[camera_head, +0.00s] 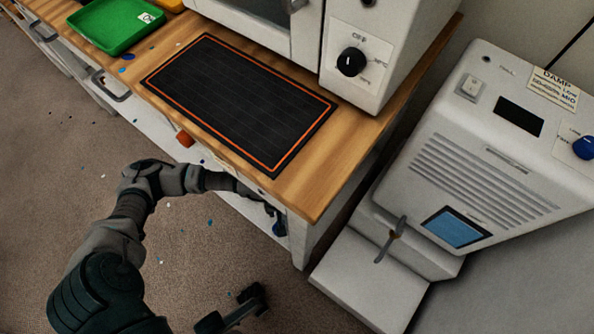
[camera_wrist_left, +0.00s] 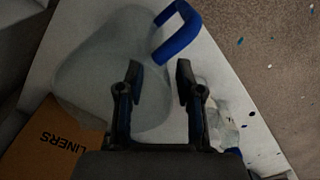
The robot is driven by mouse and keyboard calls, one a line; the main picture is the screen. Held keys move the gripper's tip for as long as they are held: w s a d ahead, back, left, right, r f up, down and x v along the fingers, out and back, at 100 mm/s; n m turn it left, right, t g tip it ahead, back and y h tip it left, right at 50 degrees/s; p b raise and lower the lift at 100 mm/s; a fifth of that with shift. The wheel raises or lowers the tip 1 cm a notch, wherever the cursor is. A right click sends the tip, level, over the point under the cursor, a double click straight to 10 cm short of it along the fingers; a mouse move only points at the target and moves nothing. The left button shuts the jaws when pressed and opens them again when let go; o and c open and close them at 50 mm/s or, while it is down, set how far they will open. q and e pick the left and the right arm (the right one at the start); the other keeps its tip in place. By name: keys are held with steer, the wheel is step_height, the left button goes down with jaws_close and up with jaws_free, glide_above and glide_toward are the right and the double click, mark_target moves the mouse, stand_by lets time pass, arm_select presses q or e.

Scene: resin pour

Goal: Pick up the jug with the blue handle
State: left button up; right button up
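The jug (camera_wrist_left: 110,70) is a pale translucent vessel in the left wrist view, on a white shelf surface. Its bright blue handle (camera_wrist_left: 178,38) curves toward the upper right, ahead of my fingertips. My left gripper (camera_wrist_left: 158,70) is open, with no object seen clasped between its fingers. In the head view, my left arm reaches in below the bench top, and my left gripper (camera_head: 275,214) is mostly hidden by the bench edge.
An orange box marked LINERS (camera_wrist_left: 65,140) and a clear crumpled item (camera_wrist_left: 222,125) flank the gripper on the shelf. The wooden bench top (camera_head: 335,165) overhangs the shelf and carries a black mat (camera_head: 240,100). A white machine (camera_head: 470,150) stands at the right.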

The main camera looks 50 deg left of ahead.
arm_select(q)
steer(key=f, duration=0.1)
steer(key=f+b, duration=0.1)
steer(key=f, duration=0.1)
steer(key=shift+s+d+f, duration=0.15)
steer(key=shift+s+f, duration=0.2)
steer(key=shift+w+f+b, duration=0.1)
steer(key=shift+f+b, duration=0.25)
steer(key=shift+b, duration=0.05)
steer(key=shift+a, duration=0.3)
steer(key=shift+a+r, duration=0.1)
steer(key=shift+a, duration=0.05)
steer(key=shift+d+r, duration=0.1)
steer(key=shift+d, duration=0.1)
jaws_close()
steer(key=shift+d, duration=0.15)
